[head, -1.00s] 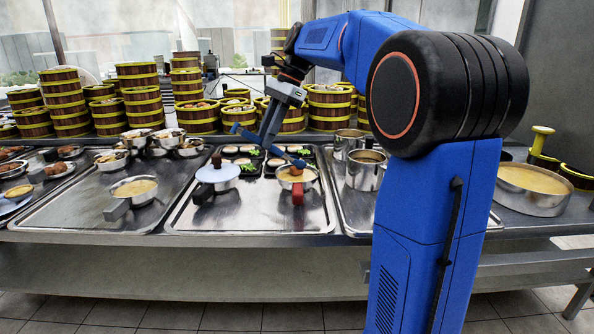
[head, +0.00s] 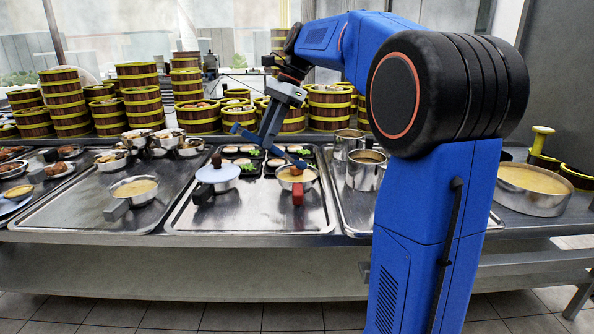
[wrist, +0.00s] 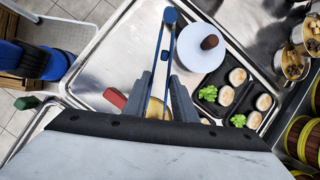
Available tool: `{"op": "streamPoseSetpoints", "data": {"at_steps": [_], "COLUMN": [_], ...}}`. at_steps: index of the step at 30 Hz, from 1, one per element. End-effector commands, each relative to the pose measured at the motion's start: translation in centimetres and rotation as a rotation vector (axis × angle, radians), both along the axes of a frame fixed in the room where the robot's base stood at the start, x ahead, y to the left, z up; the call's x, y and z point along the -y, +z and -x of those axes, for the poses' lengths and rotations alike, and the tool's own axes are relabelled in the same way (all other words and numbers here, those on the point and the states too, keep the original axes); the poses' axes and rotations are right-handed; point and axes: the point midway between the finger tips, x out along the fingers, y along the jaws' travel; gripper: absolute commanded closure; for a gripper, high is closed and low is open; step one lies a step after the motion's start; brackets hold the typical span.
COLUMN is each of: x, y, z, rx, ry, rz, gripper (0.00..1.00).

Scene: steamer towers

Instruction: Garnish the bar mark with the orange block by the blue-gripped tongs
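My gripper (head: 268,132) hangs over the middle tray and is closed around the blue-gripped tongs (head: 244,133). In the wrist view the blue arms of the tongs (wrist: 162,55) run between my grey fingers (wrist: 168,80) and meet at a rounded blue end. In the head view the other blue end reaches over the red-handled pan (head: 297,186). A small orange-brown piece (head: 295,171) shows just under that end; it may be the orange block, and I cannot tell whether the tongs pinch it. I cannot make out the bar mark.
A pale lidded pan with a brown knob (head: 218,173) stands left of the red-handled pan. Black trays of buns and greens (wrist: 208,94) lie beside it. Metal pots (head: 365,172) stand to the right, steamer towers (head: 198,117) behind.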

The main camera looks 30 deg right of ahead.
Motion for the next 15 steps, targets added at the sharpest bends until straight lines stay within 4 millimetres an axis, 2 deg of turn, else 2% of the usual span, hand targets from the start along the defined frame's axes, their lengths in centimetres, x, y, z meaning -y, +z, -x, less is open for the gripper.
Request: {"op": "streamPoseSetpoints", "data": {"at_steps": [7,15], "x": [0.0,0.0], "y": [0.2,1.7], "z": [0.0,-0.1], "rx": [0.000,0.001], "ry": [0.000,0.000], "rz": [0.000,0.000], "gripper": [0.78,0.78]}}
